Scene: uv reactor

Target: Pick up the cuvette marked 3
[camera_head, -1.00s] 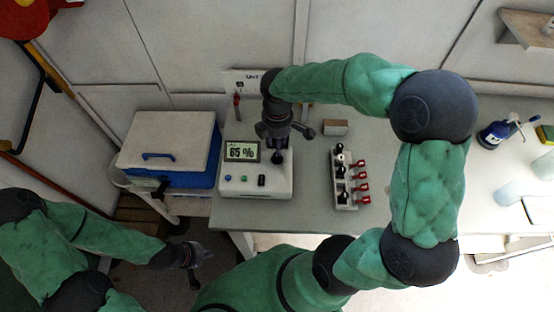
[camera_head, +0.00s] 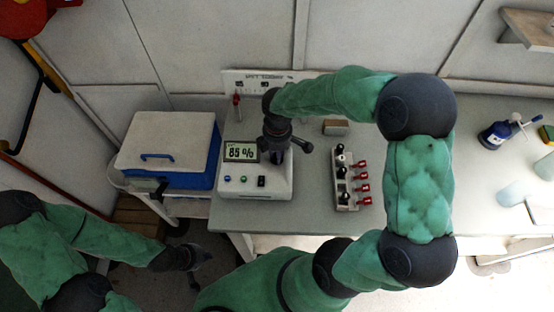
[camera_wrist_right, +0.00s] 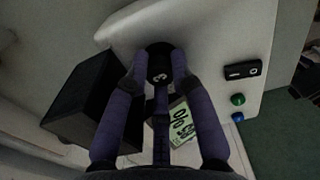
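The cuvette marked 3 shows in the right wrist view as a black cap with a white 3 (camera_wrist_right: 160,64) at the white reactor unit (camera_head: 255,185); its body is hidden. My right gripper (camera_head: 280,156) is over the reactor, just right of its display. In the right wrist view the purple fingers (camera_wrist_right: 160,72) converge on the cap and appear to press on both its sides, with a third finger between them. My left gripper (camera_head: 198,257) hangs low at the left, away from the table; its fingers are too dark to read.
A rack (camera_head: 344,182) with black-topped cuvettes and red-topped pieces stands right of the reactor. A dark block (camera_wrist_right: 80,100) is close beside the right fingers.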

